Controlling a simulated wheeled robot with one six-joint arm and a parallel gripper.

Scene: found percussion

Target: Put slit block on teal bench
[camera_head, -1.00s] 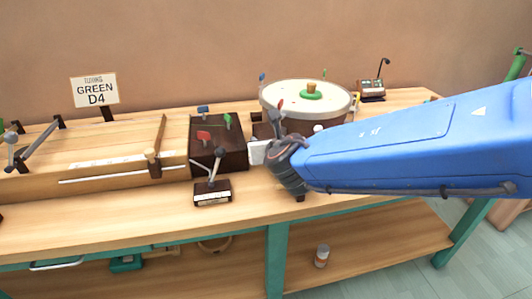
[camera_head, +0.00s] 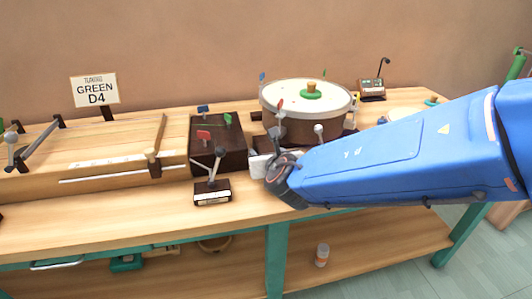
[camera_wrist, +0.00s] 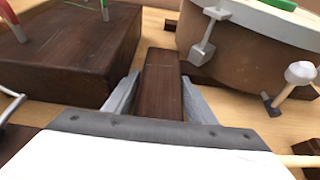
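A dark brown wooden bar, seemingly the slit block (camera_wrist: 162,85), lies lengthwise between the fingers of my gripper (camera_wrist: 160,95) in the wrist view. The fingers are along both its sides, very close or touching; I cannot tell whether they are clamped. In the head view my gripper (camera_head: 262,165) is low over the bench, right of a dark box, and the bar is hidden by my arm. The teal bench (camera_head: 120,222) has a pale wooden top, a teal frame and a lower shelf.
The dark box (camera_head: 232,160) with coloured flags and a large drum (camera_head: 310,130) stand close on either side of my gripper. A small mallet stand (camera_head: 213,192) is in front of the box. A long wooden instrument (camera_head: 90,160) fills the left.

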